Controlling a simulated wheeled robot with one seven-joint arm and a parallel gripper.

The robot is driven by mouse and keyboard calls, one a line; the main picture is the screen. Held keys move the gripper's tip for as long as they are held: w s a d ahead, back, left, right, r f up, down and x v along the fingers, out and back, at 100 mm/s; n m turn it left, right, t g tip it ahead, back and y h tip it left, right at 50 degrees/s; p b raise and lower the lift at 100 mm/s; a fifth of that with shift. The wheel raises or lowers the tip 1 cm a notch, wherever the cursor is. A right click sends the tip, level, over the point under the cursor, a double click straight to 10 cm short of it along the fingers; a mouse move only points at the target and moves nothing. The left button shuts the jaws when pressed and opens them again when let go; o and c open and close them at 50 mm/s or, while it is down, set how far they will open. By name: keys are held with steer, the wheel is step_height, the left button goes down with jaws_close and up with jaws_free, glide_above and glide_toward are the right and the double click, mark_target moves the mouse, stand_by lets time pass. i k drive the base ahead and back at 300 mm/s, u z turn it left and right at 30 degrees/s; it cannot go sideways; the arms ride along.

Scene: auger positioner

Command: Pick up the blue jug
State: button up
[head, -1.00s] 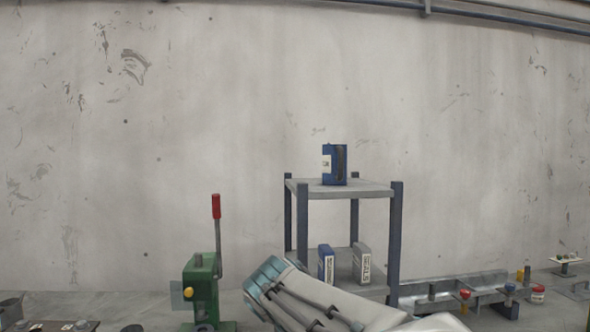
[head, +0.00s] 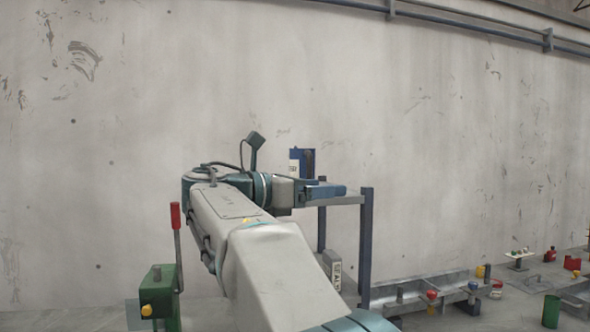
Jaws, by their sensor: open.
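A blue jug (head: 308,158) with a white label stands upright on the top shelf of a rack (head: 366,240). My gripper (head: 335,190) is at the level of the top shelf, in front of the jug in the head view, and covers its lower part. The gripper is open. I cannot tell how far its fingers are from the jug or whether they touch it.
A grey jug (head: 333,268) stands on the lower shelf, partly behind my arm. A green lever press (head: 160,292) with a red handle (head: 175,216) is at the left. A grey metal channel (head: 415,292) with small parts lies right of the rack.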

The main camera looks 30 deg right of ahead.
mark_target(301, 161)
steer(key=i, duration=0.85)
